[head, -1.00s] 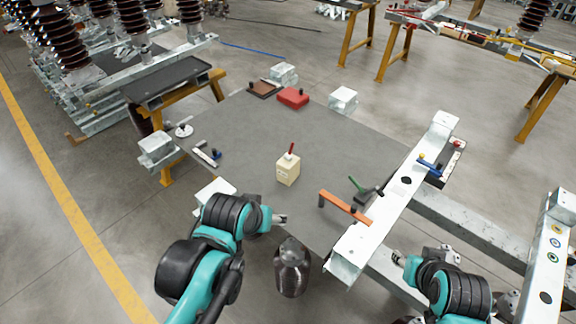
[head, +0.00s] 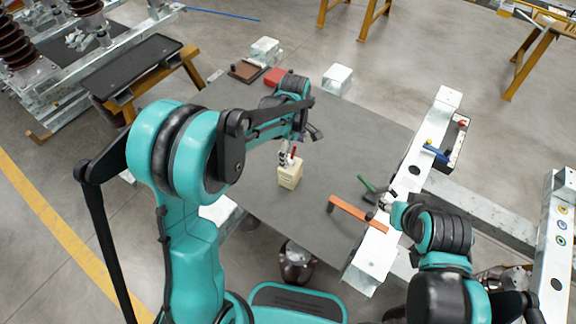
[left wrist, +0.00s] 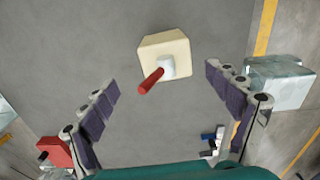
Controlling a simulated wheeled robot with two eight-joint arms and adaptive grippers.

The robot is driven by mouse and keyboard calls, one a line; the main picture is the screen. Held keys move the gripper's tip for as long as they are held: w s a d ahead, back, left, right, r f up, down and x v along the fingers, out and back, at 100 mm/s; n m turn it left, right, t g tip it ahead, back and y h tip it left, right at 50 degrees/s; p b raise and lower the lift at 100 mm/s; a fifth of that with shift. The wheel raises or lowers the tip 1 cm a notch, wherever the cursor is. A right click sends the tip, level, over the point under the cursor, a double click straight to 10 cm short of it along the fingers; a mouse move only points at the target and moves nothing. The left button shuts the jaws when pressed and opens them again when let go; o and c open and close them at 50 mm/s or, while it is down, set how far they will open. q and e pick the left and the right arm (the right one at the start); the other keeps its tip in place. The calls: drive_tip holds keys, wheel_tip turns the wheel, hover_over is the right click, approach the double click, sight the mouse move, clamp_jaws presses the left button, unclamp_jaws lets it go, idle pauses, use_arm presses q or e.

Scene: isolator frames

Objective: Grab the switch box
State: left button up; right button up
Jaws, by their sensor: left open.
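The switch box (head: 289,176) is a small cream box with a red lever on top, standing upright on the grey table. It also shows in the left wrist view (left wrist: 178,45), with its red lever pointing toward the lower left. My left gripper (head: 287,157) is above the box, at the lever. In the left wrist view its fingers (left wrist: 160,76) are spread wide, with the lever between them and the box body just beyond the tips. It holds nothing. My right gripper (head: 386,201) is by the white beam at the right; its fingers are too small to judge.
The grey table (head: 240,185) is clear around the box. An orange-handled tool (head: 357,214) and a green-handled one (head: 367,184) lie to the right, beside the white beam (head: 423,140). A red block (head: 275,76) and a white block (head: 337,79) are at the back.

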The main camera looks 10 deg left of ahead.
sight(291, 160)
use_arm(q)
drive_tip(key=f+b, duration=0.1)
drive_tip(key=f, duration=0.1)
drive_tip(key=f+b, duration=0.1)
drive_tip(key=f, duration=0.3)
drive_tip(key=shift+s+a+f+b, duration=0.25)
drive_tip(key=shift+s+b, duration=0.15)
drive_tip(key=shift+f, duration=0.45)
drive_tip(key=shift+r, duration=0.1)
drive_tip(key=shift+c, duration=0.9)
drive_tip(key=c, duration=1.5)
